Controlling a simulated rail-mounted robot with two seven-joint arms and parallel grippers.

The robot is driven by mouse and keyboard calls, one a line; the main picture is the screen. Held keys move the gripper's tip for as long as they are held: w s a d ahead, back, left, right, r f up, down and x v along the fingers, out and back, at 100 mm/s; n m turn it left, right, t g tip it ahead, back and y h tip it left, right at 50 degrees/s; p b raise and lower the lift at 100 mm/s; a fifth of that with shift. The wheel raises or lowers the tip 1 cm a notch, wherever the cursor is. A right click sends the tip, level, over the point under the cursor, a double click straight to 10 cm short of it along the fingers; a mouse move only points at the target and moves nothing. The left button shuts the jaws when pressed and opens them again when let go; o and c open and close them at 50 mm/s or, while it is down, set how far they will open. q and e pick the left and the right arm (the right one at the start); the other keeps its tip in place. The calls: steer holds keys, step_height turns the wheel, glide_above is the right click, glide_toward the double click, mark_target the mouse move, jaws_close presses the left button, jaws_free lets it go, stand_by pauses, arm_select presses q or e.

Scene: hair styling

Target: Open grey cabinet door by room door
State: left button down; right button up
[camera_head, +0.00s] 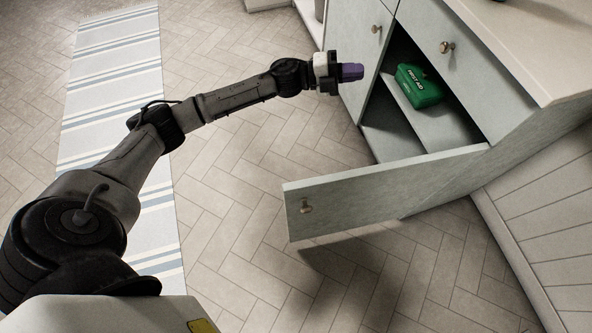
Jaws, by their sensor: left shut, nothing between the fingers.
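The grey cabinet (515,131) stands at the right, in head view. Its lower door (400,187) stands wide open, swung out toward the lower left, with a round knob (306,208) near its free end. A green first aid box (419,86) sits on a shelf inside. My left gripper (352,72), with purple fingers, is shut and empty. In the picture it is beside the cabinet front, left of the opening and apart from the open door's knob. My right gripper is not in view.
A closed door (354,38) with a knob adjoins the opening at its left. A drawer (440,50) sits above the opening, under a pale countertop (535,40). A striped rug (110,85) lies at the left. The tiled floor between rug and open door is clear.

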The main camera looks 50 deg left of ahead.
arm_select(q)
steer(key=s+a+f+m+g+h, duration=0.15)
steer(key=s+f+m+g, duration=0.25)
steer(key=s+m+g, duration=0.65)
steer(key=s+a+f+m+g, duration=0.3)
steer(key=s+m+g, duration=0.4)
steer(key=g, duration=0.6)
steer(key=s+d+n, duration=0.1)
steer(key=s+d, duration=0.7)
steer(key=d, duration=0.3)
steer(key=shift+s+d, duration=0.2)
steer(key=shift+d, duration=0.2)
steer(key=shift+t, duration=0.25)
steer(key=shift+d, duration=0.1)
